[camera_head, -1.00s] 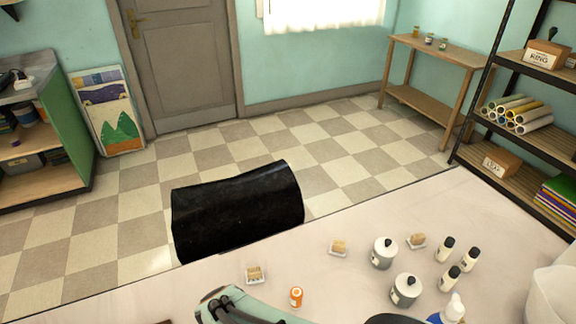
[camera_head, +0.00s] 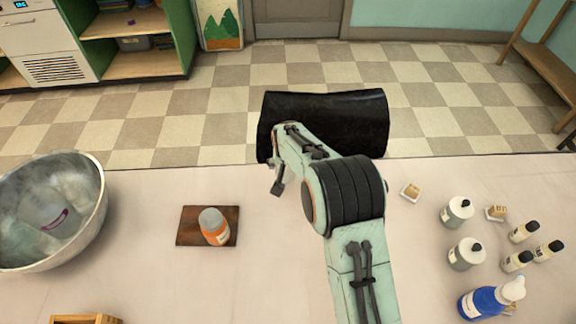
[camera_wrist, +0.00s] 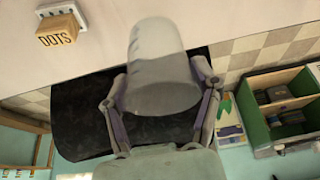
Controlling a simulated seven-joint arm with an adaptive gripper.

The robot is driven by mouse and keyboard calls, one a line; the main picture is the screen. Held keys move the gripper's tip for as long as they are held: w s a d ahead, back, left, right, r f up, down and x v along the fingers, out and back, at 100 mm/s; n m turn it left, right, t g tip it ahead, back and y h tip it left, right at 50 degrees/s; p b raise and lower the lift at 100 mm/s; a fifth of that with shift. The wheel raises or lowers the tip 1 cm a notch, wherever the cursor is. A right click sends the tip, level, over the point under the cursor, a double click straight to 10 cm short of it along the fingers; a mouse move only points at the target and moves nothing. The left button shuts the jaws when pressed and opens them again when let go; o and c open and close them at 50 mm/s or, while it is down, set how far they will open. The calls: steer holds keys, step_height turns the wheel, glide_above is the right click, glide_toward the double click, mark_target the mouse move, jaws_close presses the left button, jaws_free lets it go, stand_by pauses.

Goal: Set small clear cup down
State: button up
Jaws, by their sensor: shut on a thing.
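The small clear cup (camera_wrist: 157,62) is held in my gripper (camera_wrist: 160,88) in the wrist view. It looks translucent grey-white and tapered, with a finger on each side of it. In the head view, my gripper (camera_head: 278,178) is near the table's far edge, left of the black roll-shaped thing's middle. The cup cannot be made out there, and I cannot tell its height above the table. The pale table (camera_head: 150,290) spreads below and in front.
A metal bowl (camera_head: 98,215) with translucent contents stands at left. An orange-and-grey jar (camera_head: 214,227) sits on a brown board (camera_head: 187,238). Bare table lies between bowl and board.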

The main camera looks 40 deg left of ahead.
steer(key=shift+w+a+f, duration=0.3)
steer(key=shift+a+f, duration=0.05)
steer(key=shift+f, duration=1.7)
steer(key=o, duration=0.9)
steer(key=shift+f, duration=0.15)
steer(key=shift+c, duration=0.2)
steer(key=v, duration=1.2)
